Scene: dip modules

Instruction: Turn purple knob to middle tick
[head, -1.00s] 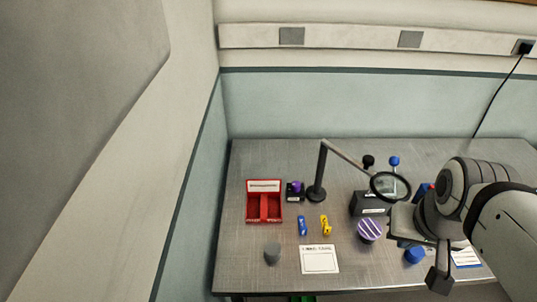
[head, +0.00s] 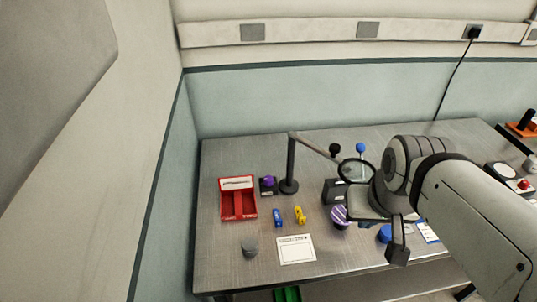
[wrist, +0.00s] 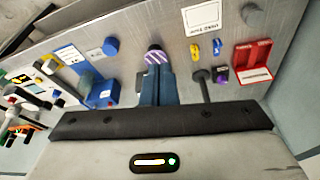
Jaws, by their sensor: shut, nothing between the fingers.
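The purple knob (head: 269,181) sits on a small dark box (head: 268,192) at the back left of the table, between the red tray and the lamp base. It also shows in the wrist view (wrist: 221,75), right of the fingers. Its pointer and tick marks are too small to read. My gripper (head: 397,254) hangs over the table's right part, well to the right of the knob and apart from it. In the wrist view its fingers (wrist: 157,72) are together and empty, in front of the purple-and-white striped round object (wrist: 158,57).
A magnifier lamp (head: 290,165) stands just right of the knob, its arm reaching right. A red tray (head: 238,204) is to the knob's left. Blue (head: 277,217) and yellow (head: 300,215) small pieces, a grey cylinder (head: 249,246) and a white card (head: 296,249) lie in front.

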